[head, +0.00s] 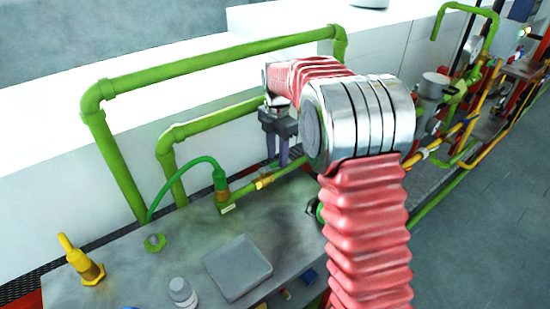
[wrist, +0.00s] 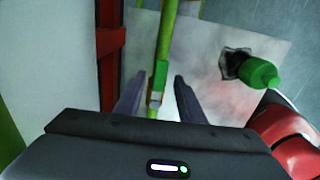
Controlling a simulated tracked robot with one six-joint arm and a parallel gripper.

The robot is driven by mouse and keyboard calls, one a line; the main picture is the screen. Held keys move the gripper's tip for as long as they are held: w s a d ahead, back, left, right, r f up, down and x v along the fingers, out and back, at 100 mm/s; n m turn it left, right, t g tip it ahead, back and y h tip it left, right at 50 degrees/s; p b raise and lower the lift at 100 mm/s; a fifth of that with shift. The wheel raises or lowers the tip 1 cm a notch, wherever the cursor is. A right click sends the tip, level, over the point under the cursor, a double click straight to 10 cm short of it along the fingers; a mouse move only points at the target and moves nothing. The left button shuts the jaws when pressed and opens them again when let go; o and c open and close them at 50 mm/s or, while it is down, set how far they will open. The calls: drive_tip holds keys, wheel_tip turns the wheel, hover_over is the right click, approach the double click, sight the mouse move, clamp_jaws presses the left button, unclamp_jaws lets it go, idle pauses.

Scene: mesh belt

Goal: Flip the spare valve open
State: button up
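A small valve-like fitting with a brass body and a green block along it (wrist: 158,76) sits on a thin green pipe in the wrist view. In the head view a brass fitting (head: 263,183) shows on the low green pipe, below my gripper. No label shows which part is the spare valve. My gripper (head: 278,160) points down above this pipe, behind my arm's silver joint. In the wrist view my gripper (wrist: 158,82) is open, with one finger on each side of the pipe. I cannot tell how far above the fitting the fingertips are.
A green knob (wrist: 262,74) stands on the plate to the right. Tall green pipes (head: 210,59) rise behind.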

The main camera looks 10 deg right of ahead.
sight(277, 164)
wheel_tip(277, 164, up, 7)
drive_tip(key=shift+f, duration=0.15)
drive_tip(key=shift+s, duration=0.15)
idle(0.5)
